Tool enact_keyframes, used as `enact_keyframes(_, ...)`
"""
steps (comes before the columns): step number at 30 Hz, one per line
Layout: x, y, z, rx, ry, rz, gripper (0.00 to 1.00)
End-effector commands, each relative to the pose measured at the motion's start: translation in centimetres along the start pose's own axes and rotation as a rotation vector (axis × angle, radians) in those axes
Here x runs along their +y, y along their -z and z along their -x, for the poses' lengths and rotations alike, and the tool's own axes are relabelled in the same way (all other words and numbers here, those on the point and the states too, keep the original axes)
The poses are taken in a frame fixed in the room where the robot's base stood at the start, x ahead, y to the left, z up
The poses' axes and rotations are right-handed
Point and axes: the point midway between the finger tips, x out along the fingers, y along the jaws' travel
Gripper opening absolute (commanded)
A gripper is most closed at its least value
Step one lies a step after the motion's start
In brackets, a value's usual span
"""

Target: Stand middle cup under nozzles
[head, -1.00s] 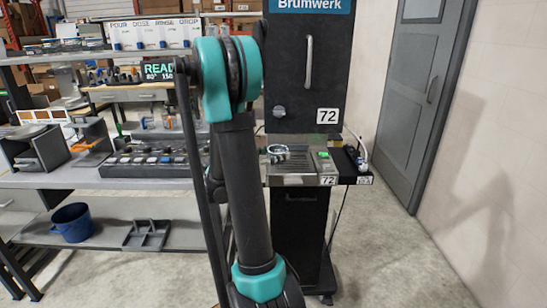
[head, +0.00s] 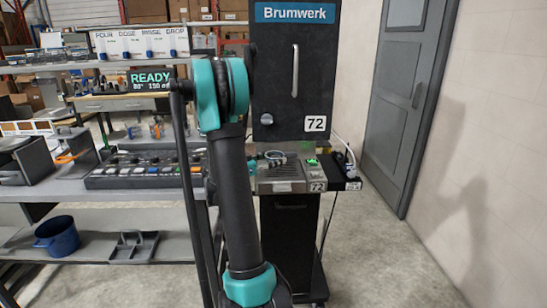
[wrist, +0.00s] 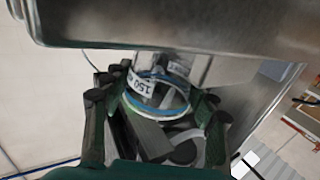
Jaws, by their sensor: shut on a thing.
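In the wrist view my gripper (wrist: 155,108) is shut on a clear cup (wrist: 158,88) with a blue band and a label reading 150. Its dark fingers lie on either side of the cup. A broad grey metal part with a rounded edge (wrist: 170,28) is close by at the top of this view. In the head view the black Brumwerk dispenser (head: 290,80) stands behind my arm, with a metal drip tray (head: 282,186) low on its front. A small ringed object (head: 275,156) shows at the tray's back; I cannot tell whether it is the held cup. The nozzles are not clearly visible.
A green light (head: 311,162) is on the right of the tray. A small side ledge (head: 352,185) with pale items adjoins it. At left are a bench with a button panel (head: 140,170) and a blue bucket (head: 57,236). Floor at right is clear.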

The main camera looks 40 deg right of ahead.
Motion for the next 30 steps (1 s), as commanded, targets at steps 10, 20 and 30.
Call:
enact_keyframes(10,0.0,-0.2,0.0,0.0,0.0,0.0,0.23)
enact_keyframes(20,0.1,-0.5,0.0,0.0,0.0,0.0,0.23)
enact_keyframes(30,0.0,-1.1,0.0,0.0,0.0,0.0,0.23)
